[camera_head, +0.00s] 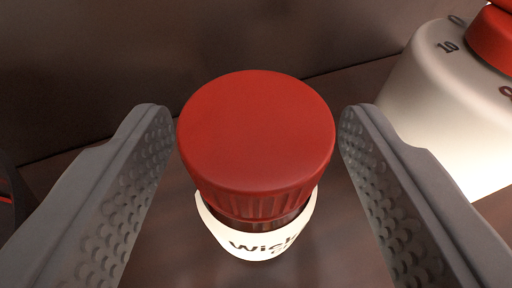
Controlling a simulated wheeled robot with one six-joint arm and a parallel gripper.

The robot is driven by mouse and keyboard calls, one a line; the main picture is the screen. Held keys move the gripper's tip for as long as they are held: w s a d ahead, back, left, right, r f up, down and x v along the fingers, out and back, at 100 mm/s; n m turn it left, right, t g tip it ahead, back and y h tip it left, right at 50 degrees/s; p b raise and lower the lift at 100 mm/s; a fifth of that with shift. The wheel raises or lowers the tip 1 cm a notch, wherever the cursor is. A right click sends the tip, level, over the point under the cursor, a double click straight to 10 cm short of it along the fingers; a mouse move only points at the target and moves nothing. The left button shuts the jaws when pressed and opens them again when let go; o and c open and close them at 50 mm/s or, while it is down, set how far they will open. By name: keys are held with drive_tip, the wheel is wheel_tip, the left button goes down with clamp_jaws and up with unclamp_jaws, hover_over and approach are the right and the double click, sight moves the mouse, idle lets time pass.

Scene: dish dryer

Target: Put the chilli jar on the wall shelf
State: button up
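A jar with a red lid (256,130) and a white label with dark lettering (262,240) stands upright in the middle of the view, seen from above. The readable part of the label starts with "Wick"; I cannot confirm that it is the chilli jar. My gripper (256,125) is open, with one grey dimpled finger on each side of the jar. A narrow gap shows between each fingertip and the lid. The lower part of the jar is mostly hidden under its lid.
A white rounded object with a red knob (496,40) and printed numbers (447,46) stands close by on the right, behind the right finger. A dark brown wall (200,40) rises behind the jar. A dark object with a red line (8,200) shows at the left edge.

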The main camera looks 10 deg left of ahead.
drive_tip(key=shift+r, duration=0.1)
drive_tip(key=v, duration=1.2)
drive_tip(key=s+d+f+t+h, duration=0.1)
drive_tip(key=s+d+f, duration=0.5)
drive_tip(key=f, duration=0.6)
drive_tip(key=s+d+f+m+t+h, duration=0.1)
drive_tip(key=s+d+f, duration=0.6)
drive_tip(key=s+f, duration=0.3)
drive_tip(key=s+d+f+m+t+h, duration=0.1)
drive_tip(key=s+d+f, duration=0.5)
drive_tip(key=f, duration=1)
drive_tip(key=s, duration=0.2)
drive_tip(key=shift+s+d+f, duration=0.2)
drive_tip(key=shift+s+d, duration=0.15)
